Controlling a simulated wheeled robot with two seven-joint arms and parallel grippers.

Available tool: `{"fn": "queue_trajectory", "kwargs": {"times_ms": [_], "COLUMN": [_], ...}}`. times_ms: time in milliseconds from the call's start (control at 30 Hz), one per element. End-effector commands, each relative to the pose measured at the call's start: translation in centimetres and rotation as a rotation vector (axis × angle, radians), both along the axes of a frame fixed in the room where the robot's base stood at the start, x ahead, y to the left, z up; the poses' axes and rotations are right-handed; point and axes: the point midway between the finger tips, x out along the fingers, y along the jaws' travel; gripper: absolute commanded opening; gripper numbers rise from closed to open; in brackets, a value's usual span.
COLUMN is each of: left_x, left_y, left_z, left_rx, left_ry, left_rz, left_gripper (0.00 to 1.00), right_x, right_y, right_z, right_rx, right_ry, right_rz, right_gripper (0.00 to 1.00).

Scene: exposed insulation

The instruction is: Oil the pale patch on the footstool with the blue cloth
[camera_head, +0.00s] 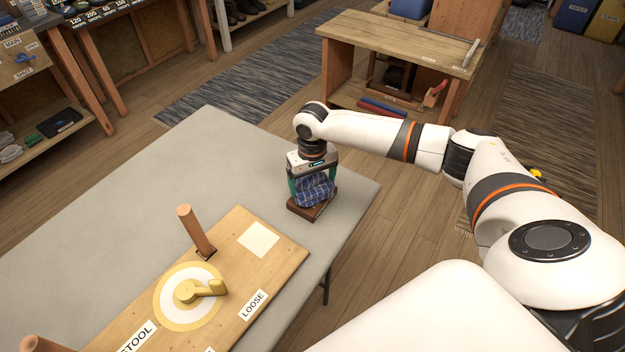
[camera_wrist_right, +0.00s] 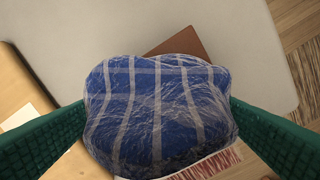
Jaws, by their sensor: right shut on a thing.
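The blue cloth (camera_head: 315,190), a checked bundle with pale stripes, is held between the green fingers of my right gripper (camera_head: 313,183). It fills the middle of the right wrist view (camera_wrist_right: 160,110). It is low over a flat dark brown block (camera_head: 303,211) near the grey table's right edge; I cannot tell whether they touch. The footstool (camera_head: 222,252), a wooden board with upright brown legs, lies on the table, left of and nearer than the gripper. A pale square patch (camera_head: 259,240) is at its far right corner, apart from the cloth. My left gripper is not in view.
A yellow-rimmed disc with a yellow handle (camera_head: 190,293) sits on the board, near an upright leg (camera_head: 196,232). The grey table (camera_head: 200,150) is bare beyond the board. A wooden workbench (camera_head: 395,45) stands farther back.

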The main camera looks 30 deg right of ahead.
Motion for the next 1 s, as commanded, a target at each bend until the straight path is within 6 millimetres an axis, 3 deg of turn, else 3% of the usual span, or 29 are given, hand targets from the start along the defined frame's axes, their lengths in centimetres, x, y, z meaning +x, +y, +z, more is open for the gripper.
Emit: {"fn": "queue_trajectory", "kwargs": {"times_ms": [1000], "left_x": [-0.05], "left_y": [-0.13], "left_z": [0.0], "left_rx": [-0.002], "left_ry": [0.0], "left_rz": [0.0], "left_gripper": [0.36], "right_x": [0.01], "right_y": [0.02], "right_z": [-0.66], "right_rx": [0.0], "right_ry": [0.0], "right_rz": [0.0], "right_gripper": [0.72]}}
